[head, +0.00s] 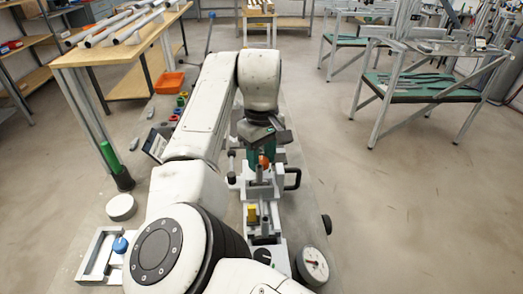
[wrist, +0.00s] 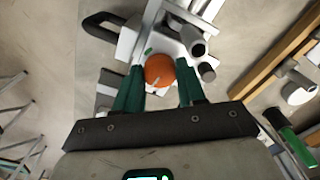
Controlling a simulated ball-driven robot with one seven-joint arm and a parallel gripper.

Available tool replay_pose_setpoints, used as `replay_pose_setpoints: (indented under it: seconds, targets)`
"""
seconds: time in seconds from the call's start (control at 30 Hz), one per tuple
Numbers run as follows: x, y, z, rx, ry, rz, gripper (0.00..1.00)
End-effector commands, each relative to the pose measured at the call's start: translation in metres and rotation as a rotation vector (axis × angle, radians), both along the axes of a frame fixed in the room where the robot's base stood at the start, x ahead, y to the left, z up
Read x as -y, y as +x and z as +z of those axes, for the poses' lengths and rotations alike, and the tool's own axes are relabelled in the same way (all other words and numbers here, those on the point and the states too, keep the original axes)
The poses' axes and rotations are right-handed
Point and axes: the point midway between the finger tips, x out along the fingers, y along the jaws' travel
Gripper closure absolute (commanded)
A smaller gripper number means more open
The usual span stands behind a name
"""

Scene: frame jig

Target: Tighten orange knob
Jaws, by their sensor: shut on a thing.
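The orange knob (wrist: 159,70) is round with a small white mark on its face. It sits on the grey metal frame jig (wrist: 166,47). My gripper (wrist: 160,79) has its two green fingers on either side of the knob, shut on it. In the head view the orange knob (head: 264,161) shows just below my gripper (head: 261,153), on the jig (head: 262,189) at the middle of the bench. The knob's lower part and the exact finger contact are hidden.
A black handle (head: 292,179) sticks out at the jig's right. A round dial gauge (head: 312,265) lies front right. A blue knob (head: 120,244) on a grey fixture, a white disc (head: 121,207), a green-handled tool (head: 113,160) and an orange bin (head: 169,82) lie to the left.

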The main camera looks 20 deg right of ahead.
Motion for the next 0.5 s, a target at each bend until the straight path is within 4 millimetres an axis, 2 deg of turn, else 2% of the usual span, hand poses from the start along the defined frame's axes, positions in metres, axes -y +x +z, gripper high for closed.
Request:
replay_pose_setpoints:
  seconds: [0.07, 0.5]
  targets:
    - [0.0006, -0.0002, 0.0051, -0.001, -0.004, -0.062, 0.91]
    - [0.0006, -0.0001, 0.004, 0.0, -0.003, -0.476, 0.91]
